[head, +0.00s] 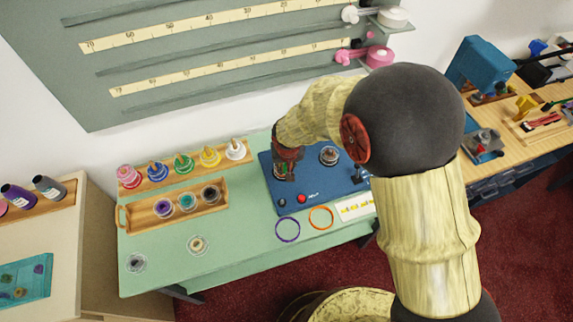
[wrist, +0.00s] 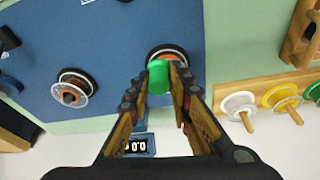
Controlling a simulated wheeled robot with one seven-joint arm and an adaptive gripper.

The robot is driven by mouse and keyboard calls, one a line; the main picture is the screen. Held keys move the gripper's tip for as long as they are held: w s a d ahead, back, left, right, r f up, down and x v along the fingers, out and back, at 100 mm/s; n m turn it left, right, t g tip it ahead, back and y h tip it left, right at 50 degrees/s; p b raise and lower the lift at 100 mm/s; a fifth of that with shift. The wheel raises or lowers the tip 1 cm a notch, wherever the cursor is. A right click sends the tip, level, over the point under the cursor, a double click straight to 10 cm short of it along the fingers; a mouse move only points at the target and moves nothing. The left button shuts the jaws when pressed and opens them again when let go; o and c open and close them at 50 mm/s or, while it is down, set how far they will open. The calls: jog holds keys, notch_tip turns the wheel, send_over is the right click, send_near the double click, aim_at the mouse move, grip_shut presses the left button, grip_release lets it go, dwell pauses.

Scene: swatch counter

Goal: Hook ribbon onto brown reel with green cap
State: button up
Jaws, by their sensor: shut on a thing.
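My gripper (wrist: 160,88) is shut on the green cap (wrist: 158,75), which sits between the fingertips in the wrist view. A brown reel (wrist: 170,52) with a clear flange shows just behind the cap, on the blue board (wrist: 205,20). The fingers hide part of this reel, and I cannot tell whether the cap touches it. In the head view my gripper (head: 286,163) is over the left part of the blue board (head: 300,195), with a bit of green at its tips. I cannot make out a ribbon end at the reel.
A second brown reel (head: 329,155) stands on the board to the right. A rack of coloured spools (head: 183,163) and a wooden tray of reels (head: 186,201) lie left. Purple (head: 288,229) and orange (head: 320,217) rings lie in front.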

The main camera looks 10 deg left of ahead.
jog(key=shift+o, duration=0.2)
jog(key=shift+s+d+f+b, duration=0.15)
jog(key=shift+s+f+b, duration=0.15)
jog(key=shift+f, duration=0.3)
jog(key=shift+c, duration=0.2)
jog(key=shift+f, duration=0.1)
grip_shut()
jog(key=shift+d, duration=0.1)
jog(key=shift+s+d+f, duration=0.15)
jog(key=shift+f, duration=0.05)
jog(key=shift+r, duration=0.1)
jog(key=shift+w+r+p, duration=0.2)
jog(key=shift+r+p, duration=0.15)
jog(key=shift+r, duration=0.4)
jog(key=shift+w+r+p, duration=0.2)
jog(key=shift+r+p, duration=0.15)
jog(key=shift+r, duration=0.35)
jog(key=shift+a+r+p, duration=0.2)
jog(key=shift+r+p, duration=0.1)
jog(key=shift+r, duration=0.35)
jog(key=shift+a+r+p, duration=0.15)
jog(key=shift+r+p, duration=0.15)
jog(key=shift+r, duration=0.35)
